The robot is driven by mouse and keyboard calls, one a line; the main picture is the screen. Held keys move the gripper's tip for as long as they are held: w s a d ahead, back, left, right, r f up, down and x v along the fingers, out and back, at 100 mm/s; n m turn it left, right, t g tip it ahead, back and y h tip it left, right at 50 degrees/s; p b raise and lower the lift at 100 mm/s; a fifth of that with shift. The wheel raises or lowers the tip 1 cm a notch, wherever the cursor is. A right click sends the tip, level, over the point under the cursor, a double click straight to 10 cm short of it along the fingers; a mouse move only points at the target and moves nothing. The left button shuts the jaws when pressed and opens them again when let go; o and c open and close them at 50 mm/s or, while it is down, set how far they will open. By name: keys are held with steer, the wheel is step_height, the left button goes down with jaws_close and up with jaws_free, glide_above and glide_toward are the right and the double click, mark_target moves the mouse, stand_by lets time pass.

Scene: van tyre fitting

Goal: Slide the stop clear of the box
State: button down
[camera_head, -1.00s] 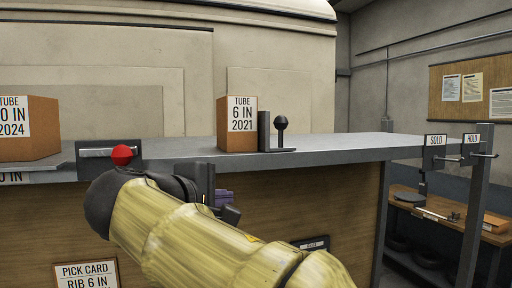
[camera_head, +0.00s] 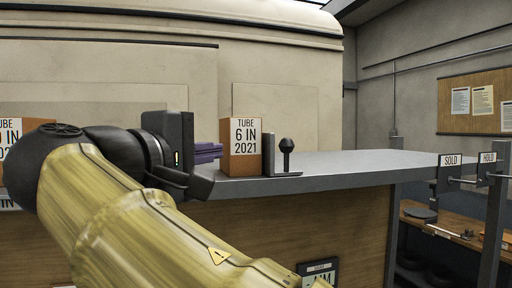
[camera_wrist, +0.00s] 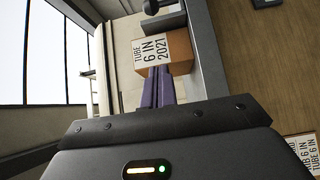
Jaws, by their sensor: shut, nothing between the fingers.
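The stop (camera_head: 284,160) is a dark L-shaped bracket with a black ball knob, on the grey shelf just right of the box. The orange-brown box (camera_head: 241,147), labelled "TUBE 6 IN 2021", stands upright near the shelf's front edge. My gripper (camera_head: 216,151) is at the box's left side, its purple fingers shut, empty and pointing at the box. I cannot tell whether the fingertips touch it. In the wrist view the fingers (camera_wrist: 158,72) end at the box (camera_wrist: 180,48), with the stop (camera_wrist: 166,21) beyond it, partly cut off at the top.
The grey shelf (camera_head: 345,163) is clear right of the stop. Another labelled box (camera_head: 12,130) stands at the left, partly behind my arm. SOLD (camera_head: 451,161) and HOLD (camera_head: 488,158) signs hang by the post at the right.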

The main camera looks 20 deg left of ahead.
steer(key=p, duration=0.3)
glide_toward(267, 147)
steer(key=w, duration=0.1)
steer(key=w+a, duration=0.2)
steer(key=w, duration=0.1)
steer(key=shift+w+r, duration=0.1)
steer(key=shift+r, duration=0.15)
steer(key=d, duration=0.1)
steer(key=w+d, duration=0.1)
steer(key=shift+w+d+p, duration=0.15)
steer(key=shift+d+p, duration=0.2)
steer(key=shift+p, duration=0.05)
steer(key=shift+w+d+f, duration=0.15)
steer(key=shift+w+d, duration=0.05)
steer(key=shift+d, duration=0.05)
steer(key=shift+a, duration=0.1)
steer(key=shift+w, duration=0.1)
